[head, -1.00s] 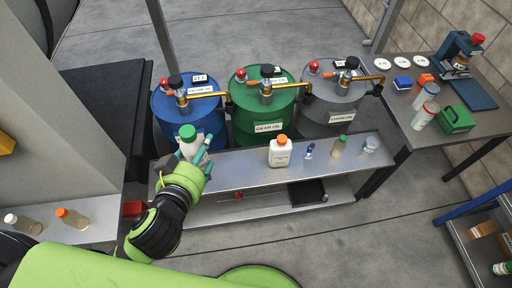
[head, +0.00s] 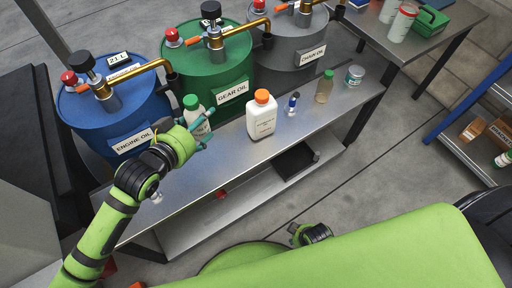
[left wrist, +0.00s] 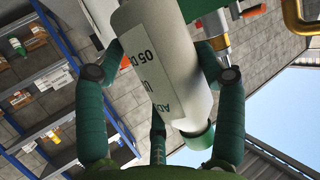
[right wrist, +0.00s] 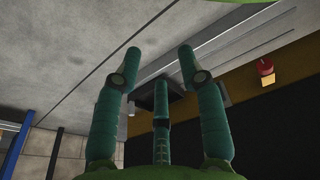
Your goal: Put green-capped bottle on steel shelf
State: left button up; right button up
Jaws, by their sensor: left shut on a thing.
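The white bottle (head: 197,124) with a green cap is in my left gripper (head: 203,128), over the rear part of the steel shelf (head: 190,183), in front of the green drum. It stands roughly upright; I cannot tell whether its base touches the top. In the left wrist view the white bottle (left wrist: 160,65) sits between the fingers, its label partly visible. A smaller olive bottle (head: 324,90) with a green cap stands farther right on the shelf. My right gripper (right wrist: 160,60) is open and empty; it shows partly in the head view (head: 312,233), low down.
A white orange-capped bottle (head: 262,118), a small blue-and-white vial (head: 293,104) and a tin (head: 354,76) stand on the shelf. Blue (head: 122,110), green (head: 228,68) and grey (head: 292,45) drums with pumps stand behind it.

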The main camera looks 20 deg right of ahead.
pick_arm(q)
jog(key=shift+m+g+h, duration=0.5)
jog(key=shift+m, duration=0.1)
jog(key=f+b, duration=0.2)
jog(key=f, duration=0.2)
jog(key=w+d+f+b, duration=0.1)
jog(key=f+b, duration=0.1)
jog(key=f, duration=0.2)
jog(key=w+d+f+b, duration=0.1)
jog(key=f+b, duration=0.1)
jog(key=f, duration=0.3)
jog(key=shift+d+f, duration=0.1)
jog(key=shift+f, duration=0.05)
pick_arm(e)
jog(key=w+r, duration=0.4)
jog(key=shift+w+a, duration=0.3)
jog(key=shift+a, duration=0.1)
jog(key=shift+r, duration=0.1)
pick_arm(q)
jog(key=o, duration=1.3)
jog(key=shift+f, duration=0.15)
jog(key=shift+o, duration=0.2)
pick_arm(e)
jog(key=shift+r, duration=0.15)
